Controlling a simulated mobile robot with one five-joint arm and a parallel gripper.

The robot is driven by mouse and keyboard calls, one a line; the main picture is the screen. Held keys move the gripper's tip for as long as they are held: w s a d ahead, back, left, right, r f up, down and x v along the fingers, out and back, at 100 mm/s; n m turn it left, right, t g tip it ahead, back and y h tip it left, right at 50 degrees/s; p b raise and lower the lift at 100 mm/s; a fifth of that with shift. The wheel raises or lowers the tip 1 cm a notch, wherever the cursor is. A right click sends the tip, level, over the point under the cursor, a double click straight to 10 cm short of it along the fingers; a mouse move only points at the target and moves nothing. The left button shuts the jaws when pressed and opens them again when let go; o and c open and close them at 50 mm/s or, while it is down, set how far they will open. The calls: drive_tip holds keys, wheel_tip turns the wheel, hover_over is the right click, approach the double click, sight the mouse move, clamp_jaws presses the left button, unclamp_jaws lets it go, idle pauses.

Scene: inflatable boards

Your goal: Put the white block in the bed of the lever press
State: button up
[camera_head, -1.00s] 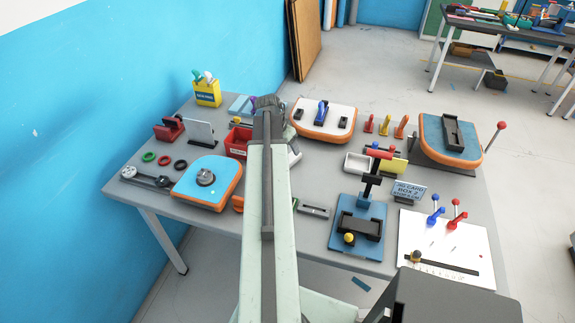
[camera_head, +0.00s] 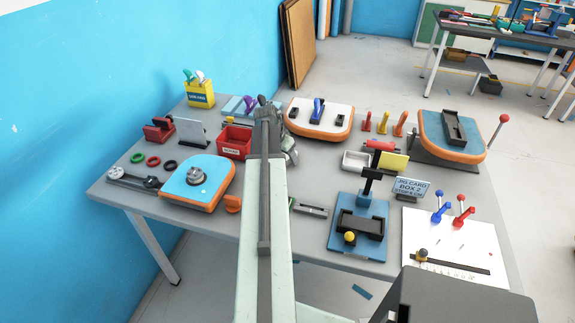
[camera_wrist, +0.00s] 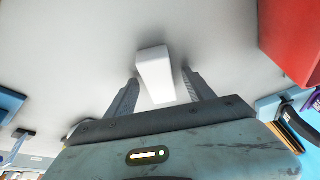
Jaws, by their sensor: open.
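A white block (camera_wrist: 155,68) lies on the grey table in the wrist view. My gripper (camera_wrist: 160,77) is open, with one finger on each side of the block; I cannot tell whether either touches it. In the head view my gripper (camera_head: 288,152) is partly behind my arm, and the block cannot be made out there. A press with a blue base (camera_head: 343,250), a black post and a red handle (camera_head: 380,145) stands right of my arm. Its black tray-like bed (camera_head: 362,222) looks empty, and a yellow knob is at its front.
A red bin (camera_head: 235,143) stands just left of my gripper. An orange-edged board (camera_head: 435,128) with a black holder and a red-tipped lever is at the right. A jig card sign (camera_head: 410,188) and a white panel (camera_head: 425,225) stand right of the press.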

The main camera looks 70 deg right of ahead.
drive_tip(key=shift+r, duration=0.1)
clamp_jaws()
wheel_tip(320, 180, up, 10)
drive_tip(key=p, duration=1)
